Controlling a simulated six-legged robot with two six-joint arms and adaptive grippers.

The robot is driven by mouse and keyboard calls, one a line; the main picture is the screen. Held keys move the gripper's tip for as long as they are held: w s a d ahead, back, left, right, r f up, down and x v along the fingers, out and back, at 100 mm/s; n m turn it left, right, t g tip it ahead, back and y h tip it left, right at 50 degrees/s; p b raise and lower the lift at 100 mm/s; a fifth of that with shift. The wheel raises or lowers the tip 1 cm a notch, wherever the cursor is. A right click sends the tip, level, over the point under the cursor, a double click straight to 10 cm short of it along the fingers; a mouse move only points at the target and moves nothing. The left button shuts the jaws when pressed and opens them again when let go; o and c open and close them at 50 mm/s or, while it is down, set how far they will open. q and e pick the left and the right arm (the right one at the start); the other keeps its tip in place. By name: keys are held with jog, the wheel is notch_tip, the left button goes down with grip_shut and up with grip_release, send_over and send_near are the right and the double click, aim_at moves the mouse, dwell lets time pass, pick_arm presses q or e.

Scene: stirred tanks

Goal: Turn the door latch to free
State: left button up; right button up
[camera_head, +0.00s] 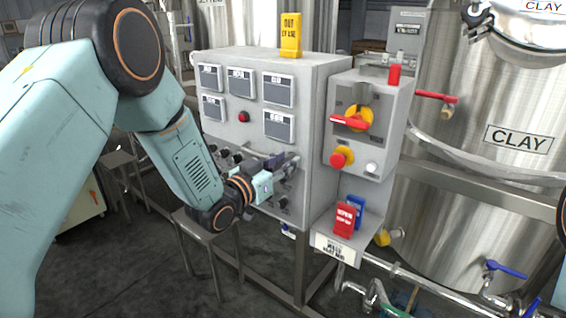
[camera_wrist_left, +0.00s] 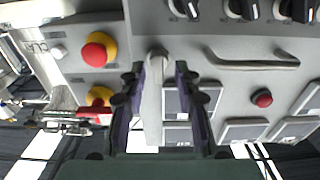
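My left gripper (camera_head: 283,168) is at the lower right of the grey control cabinet's front, at the end of the arm from the left. In the left wrist view the left gripper (camera_wrist_left: 158,85) has its two dark fingers spread apart. A pale grey lever-like strip (camera_wrist_left: 152,105), which looks like the door latch, runs between them with a rounded end at the top. I see gaps beside it; contact is not clear. In the head view my gripper largely hides this spot. My right gripper is not in view.
The cabinet (camera_head: 245,62) carries several displays and a red button (camera_head: 244,117). A side box (camera_head: 352,85) has a red-and-yellow switch (camera_head: 352,119) and a red stop button (camera_head: 341,158). A grey bar handle (camera_wrist_left: 255,62) lies right of the strip. A steel tank (camera_head: 480,90) stands right.

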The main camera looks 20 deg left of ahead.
pick_arm(q)
jog(key=shift+w+d, duration=0.1)
jog(key=c, duration=0.3)
grip_shut()
jog(key=m, duration=0.4)
jog(key=shift+m+b, duration=0.3)
jog(key=shift+b, duration=0.1)
jog(key=m+b, duration=0.1)
jog(key=m, duration=0.3)
jog(key=shift+d+f+m, duration=0.1)
jog(key=shift+m, duration=0.2)
jog(key=shift+f+m+b, duration=0.1)
jog(key=shift+m+b, duration=1)
jog(key=shift+m, duration=3.3)
